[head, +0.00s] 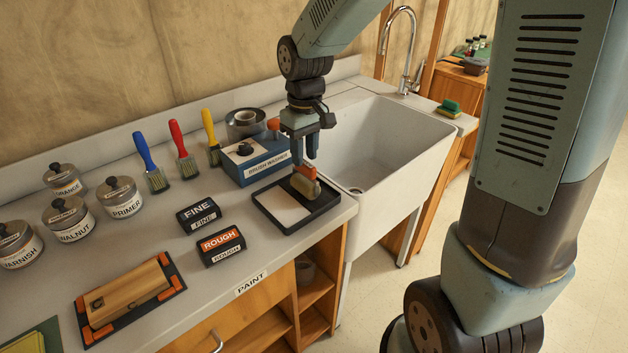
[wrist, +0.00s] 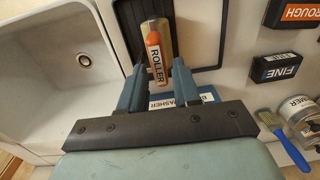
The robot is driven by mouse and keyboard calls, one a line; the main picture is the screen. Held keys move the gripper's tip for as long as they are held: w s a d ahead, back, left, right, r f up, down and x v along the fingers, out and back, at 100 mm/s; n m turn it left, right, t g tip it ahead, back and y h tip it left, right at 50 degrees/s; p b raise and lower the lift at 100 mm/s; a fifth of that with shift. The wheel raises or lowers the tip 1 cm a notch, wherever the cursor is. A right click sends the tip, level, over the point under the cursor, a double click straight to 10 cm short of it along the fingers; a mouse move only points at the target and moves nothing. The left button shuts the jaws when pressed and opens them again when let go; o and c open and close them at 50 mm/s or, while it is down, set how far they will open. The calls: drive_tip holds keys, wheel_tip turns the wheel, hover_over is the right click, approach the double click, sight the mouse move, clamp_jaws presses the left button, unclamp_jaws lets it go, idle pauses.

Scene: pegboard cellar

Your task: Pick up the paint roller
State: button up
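The paint roller has an orange handle labelled ROLLER and a tan sleeve; it sits in the black-rimmed tray (head: 329,199) beside the sink. In the head view the roller (head: 304,186) is just below my gripper (head: 304,160). In the wrist view the roller (wrist: 155,50) lies ahead of my gripper (wrist: 158,70), with the near end of its handle in line with the gap between the blue fingers. The fingers are apart, with visible room on both sides of the handle. I cannot tell whether either finger touches it.
The blue brush washer (head: 258,164) stands close behind the tray. The white sink (head: 385,150) is to the right. FINE (head: 198,214) and ROUGH (head: 221,246) blocks lie to the left. Several brushes and paint tins, including PRIMER (head: 119,197), stand further left.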

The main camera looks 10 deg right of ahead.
sight(305, 161)
drive_tip(key=shift+w+f, duration=0.2)
drive_tip(key=shift+f, duration=2.6)
clamp_jaws()
